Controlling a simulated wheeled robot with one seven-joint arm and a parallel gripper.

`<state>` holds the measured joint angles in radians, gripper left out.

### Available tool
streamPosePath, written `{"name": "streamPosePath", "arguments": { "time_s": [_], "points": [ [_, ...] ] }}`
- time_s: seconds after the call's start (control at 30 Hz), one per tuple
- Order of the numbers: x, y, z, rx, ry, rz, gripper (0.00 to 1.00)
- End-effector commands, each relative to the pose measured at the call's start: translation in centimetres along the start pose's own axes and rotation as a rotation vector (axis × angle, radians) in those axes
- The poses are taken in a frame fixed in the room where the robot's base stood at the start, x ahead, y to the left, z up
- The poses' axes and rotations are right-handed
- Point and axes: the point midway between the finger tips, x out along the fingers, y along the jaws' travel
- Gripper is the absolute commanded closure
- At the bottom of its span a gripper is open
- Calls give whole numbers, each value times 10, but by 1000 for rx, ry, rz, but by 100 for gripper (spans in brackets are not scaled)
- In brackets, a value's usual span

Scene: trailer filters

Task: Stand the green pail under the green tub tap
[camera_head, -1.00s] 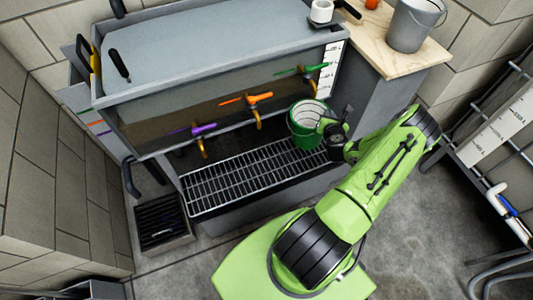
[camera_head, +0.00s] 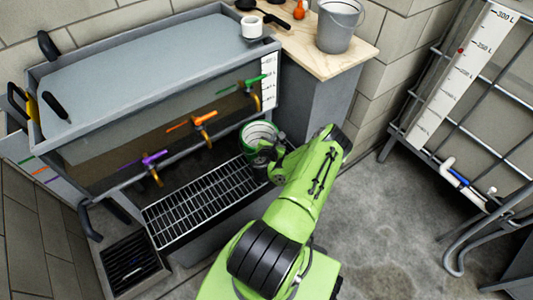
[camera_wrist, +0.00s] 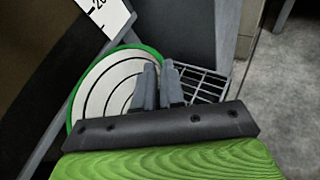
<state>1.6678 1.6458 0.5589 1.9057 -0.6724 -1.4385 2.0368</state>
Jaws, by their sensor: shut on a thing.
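The green pail (camera_head: 258,132), white inside with dark rings, is at the right end of the metal grate (camera_head: 190,209) below the tub. My gripper (camera_head: 268,158) is shut on the pail's near side, and its fingers (camera_wrist: 158,84) pinch the rim in the wrist view, where the pail (camera_wrist: 98,88) shows from above. The green tub tap (camera_head: 250,86) is on the tub's front at the right, with its spout just above and behind the pail's mouth. I cannot tell whether the pail's base touches the grate; my arm hides its lower part.
Orange (camera_head: 203,118) and purple (camera_head: 149,160) taps sit further left on the tub (camera_head: 150,70). A wooden counter (camera_head: 310,50) with a grey bucket (camera_head: 340,26) stands behind right. A rack (camera_head: 440,110) is at right. The floor (camera_head: 385,225) between is clear.

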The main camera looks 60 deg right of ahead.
Motion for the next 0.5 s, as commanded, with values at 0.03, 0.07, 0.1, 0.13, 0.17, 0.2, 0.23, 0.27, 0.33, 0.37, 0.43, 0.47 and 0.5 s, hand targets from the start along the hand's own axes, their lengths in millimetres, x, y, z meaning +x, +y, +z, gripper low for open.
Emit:
{"name": "streamPosePath", "arguments": {
  "time_s": [0.03, 0.07, 0.1, 0.13, 0.17, 0.2, 0.23, 0.27, 0.33, 0.37, 0.43, 0.47, 0.5],
  "points": [
    [4, -1, -8, 1, -2, 1, 100],
    [5, -2, -11, 1, -2, 1, 100],
    [7, -3, -16, 1, -1, 1, 100],
    [9, -4, -20, 1, -1, 2, 100],
    [11, -5, -24, 2, -1, 2, 100],
    [14, -6, -31, 1, -1, 1, 100],
    [16, -8, -37, 1, -1, 1, 100],
    [18, -9, -41, 1, -1, 1, 100],
    [20, -9, -45, 1, -2, 1, 100],
    [19, -9, -44, 2, -2, 1, 100],
    [19, -9, -42, 2, -2, 1, 100],
    [18, -9, -42, 2, -2, 1, 100],
    [18, -9, -42, 2, -2, 1, 100]
  ]
}}
